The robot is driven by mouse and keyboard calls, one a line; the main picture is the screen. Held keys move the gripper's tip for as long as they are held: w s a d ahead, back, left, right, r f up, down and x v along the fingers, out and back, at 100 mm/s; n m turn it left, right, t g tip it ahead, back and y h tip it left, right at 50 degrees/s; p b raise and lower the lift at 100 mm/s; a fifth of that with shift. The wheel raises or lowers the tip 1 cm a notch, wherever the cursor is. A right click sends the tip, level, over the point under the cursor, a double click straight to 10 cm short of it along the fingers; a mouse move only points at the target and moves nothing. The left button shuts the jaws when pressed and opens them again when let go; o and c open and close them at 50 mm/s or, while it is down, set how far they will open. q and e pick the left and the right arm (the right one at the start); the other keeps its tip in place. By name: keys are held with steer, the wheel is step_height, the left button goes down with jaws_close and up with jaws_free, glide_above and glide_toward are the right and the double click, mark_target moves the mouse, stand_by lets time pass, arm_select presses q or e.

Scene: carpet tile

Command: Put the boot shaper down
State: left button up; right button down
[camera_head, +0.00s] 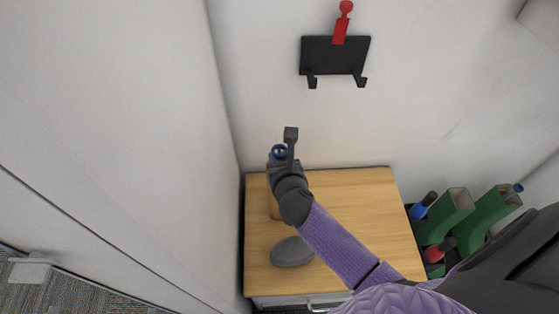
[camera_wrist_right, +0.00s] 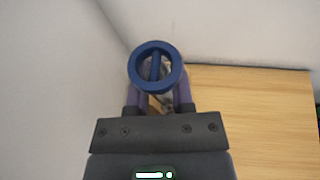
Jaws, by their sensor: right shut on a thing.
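The boot shaper shows its round dark-blue end (camera_head: 279,147), a ring with a bar across it, above the far left part of the wooden top. The ring (camera_wrist_right: 155,67) faces the camera in the right wrist view. My right gripper (camera_head: 281,160) is shut on the boot shaper, whose body runs down between the fingers (camera_wrist_right: 160,98) and is mostly hidden. I cannot tell whether its lower end touches the wood. My left gripper is not in view.
The wooden top (camera_head: 365,215) is mostly clear, with a grey disc (camera_head: 291,253) near its front left. Walls stand close behind and at left. A black hook plate (camera_head: 335,55) with a red item (camera_head: 342,28) hangs above. Green upright holders (camera_head: 449,213) stand at right.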

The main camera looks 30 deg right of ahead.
steer(key=shift+r, duration=0.1)
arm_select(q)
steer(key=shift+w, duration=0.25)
arm_select(e)
steer(key=shift+c, duration=2.4)
jaws_free()
